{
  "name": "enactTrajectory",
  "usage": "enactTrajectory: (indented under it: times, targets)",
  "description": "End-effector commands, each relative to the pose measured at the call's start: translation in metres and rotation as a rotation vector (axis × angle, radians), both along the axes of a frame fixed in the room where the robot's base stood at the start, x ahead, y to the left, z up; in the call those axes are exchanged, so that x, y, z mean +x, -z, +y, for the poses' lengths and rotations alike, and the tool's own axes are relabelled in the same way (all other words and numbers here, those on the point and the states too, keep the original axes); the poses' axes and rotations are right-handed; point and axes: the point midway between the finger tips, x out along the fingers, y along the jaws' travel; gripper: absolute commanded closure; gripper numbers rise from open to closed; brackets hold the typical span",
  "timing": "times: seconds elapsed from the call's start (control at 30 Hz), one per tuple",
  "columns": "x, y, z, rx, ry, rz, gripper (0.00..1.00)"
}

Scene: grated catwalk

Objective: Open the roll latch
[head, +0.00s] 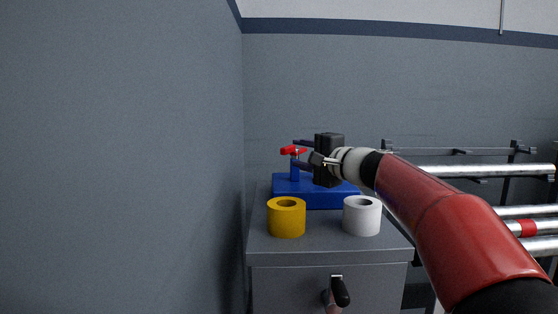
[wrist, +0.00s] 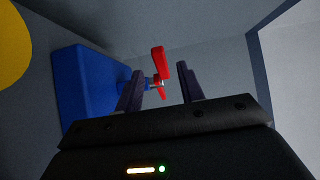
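The roll latch is a red handle (head: 293,150) on a short blue post (head: 294,171), which rises from a blue block (head: 283,188) on top of a grey cabinet. In the wrist view the red handle (wrist: 159,63) shows beyond and between my fingertips, with the blue block (wrist: 82,95) to the left.
A yellow roll (head: 286,219) and a white roll (head: 362,217) stand on the grey cabinet top (head: 325,245) in front of the block. A wall (head: 120,160) stands close on the left. Metal pipes (head: 480,171) run at the right. A black drawer handle (head: 339,291) sticks out in front.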

Motion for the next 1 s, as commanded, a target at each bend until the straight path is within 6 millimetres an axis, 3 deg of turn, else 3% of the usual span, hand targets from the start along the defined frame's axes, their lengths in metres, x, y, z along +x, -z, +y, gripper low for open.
enactTrajectory:
  times: [0.5,0.87,1.0]
  targets:
    - [0.053,-0.002,0.043,0.000,0.003,0.001,0.62]
    - [0.060,0.000,0.048,0.000,0.003,0.000,0.62]
    - [0.060,0.000,0.048,0.000,0.003,0.000,0.76]
